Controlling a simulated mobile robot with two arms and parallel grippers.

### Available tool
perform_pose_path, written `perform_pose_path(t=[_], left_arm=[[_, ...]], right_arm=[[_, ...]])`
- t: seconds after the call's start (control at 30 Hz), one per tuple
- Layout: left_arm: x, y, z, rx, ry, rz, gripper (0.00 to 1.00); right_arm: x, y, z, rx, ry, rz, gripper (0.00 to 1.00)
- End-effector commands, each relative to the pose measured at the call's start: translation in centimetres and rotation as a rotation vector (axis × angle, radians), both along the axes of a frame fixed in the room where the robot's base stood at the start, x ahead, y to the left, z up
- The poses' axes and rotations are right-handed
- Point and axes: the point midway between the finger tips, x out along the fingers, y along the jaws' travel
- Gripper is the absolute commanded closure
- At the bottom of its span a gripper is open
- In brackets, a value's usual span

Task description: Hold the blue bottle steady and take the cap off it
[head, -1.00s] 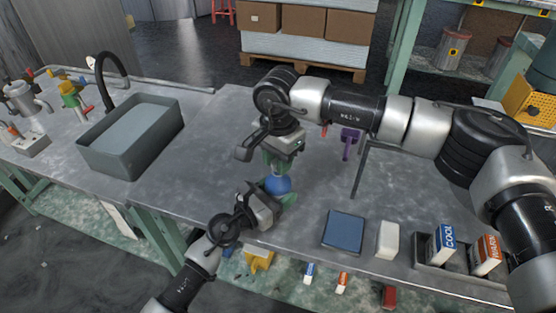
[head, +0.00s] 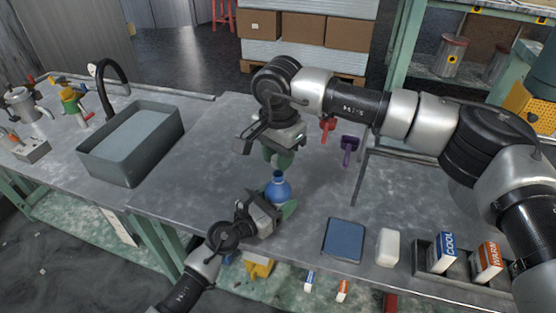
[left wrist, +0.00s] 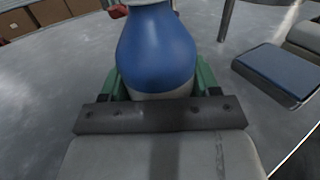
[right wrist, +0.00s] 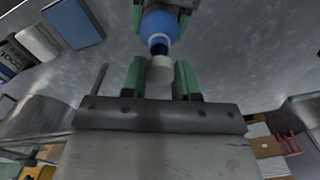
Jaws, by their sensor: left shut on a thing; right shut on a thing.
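The blue bottle (head: 279,187) stands upright on the grey table, its open neck showing. My left gripper (head: 273,208) is shut around its body from the near side; the left wrist view shows the bottle (left wrist: 157,48) between green fingers. My right gripper (head: 279,157) is above the bottle, pointing down, with a gap between its fingertips and the neck. In the right wrist view its green fingers are shut on the pale cap (right wrist: 159,77), which is apart from the bottle (right wrist: 160,25). In the head view the fingers hide the cap.
A blue pad (head: 344,239) and a white block (head: 388,247) lie to the right, near a tray with COOL (head: 443,246) and WARM (head: 486,256) boxes. A grey basin (head: 130,150) stands at the left. The table left of the bottle is clear.

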Motion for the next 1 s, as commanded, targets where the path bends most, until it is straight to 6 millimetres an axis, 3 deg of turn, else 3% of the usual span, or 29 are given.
perform_pose_path(t=[0.13, 0.37, 0.4, 0.57, 0.87, 1.0], left_arm=[[0.0, 0.0, -0.1, 0.001, 0.001, 0.0, 1.0], [0.0, 0.0, -0.1, 0.001, 0.001, 0.0, 1.0], [0.0, 0.0, -0.1, 0.001, 0.001, 0.0, 0.35], [0.0, 0.0, -0.1, 0.001, 0.001, 0.0, 0.11], [-0.1, 0.1, 0.0, 0.001, 0.001, 0.0, 0.09], [-0.9, 1.0, -0.1, 0.001, 0.001, 0.001, 0.09]], right_arm=[[0.0, 0.0, 1.9, 0.0, -0.001, 0.0, 0.99], [0.0, 0.0, 2.3, -0.001, 0.001, 0.001, 0.99], [0.0, 0.0, 2.3, -0.001, 0.001, 0.001, 0.99], [0.0, 0.0, 2.3, -0.001, 0.001, 0.001, 0.99], [0.0, 0.0, 2.3, -0.001, 0.001, 0.001, 0.99], [0.0, 0.0, 2.4, -0.001, 0.001, 0.001, 0.99]])
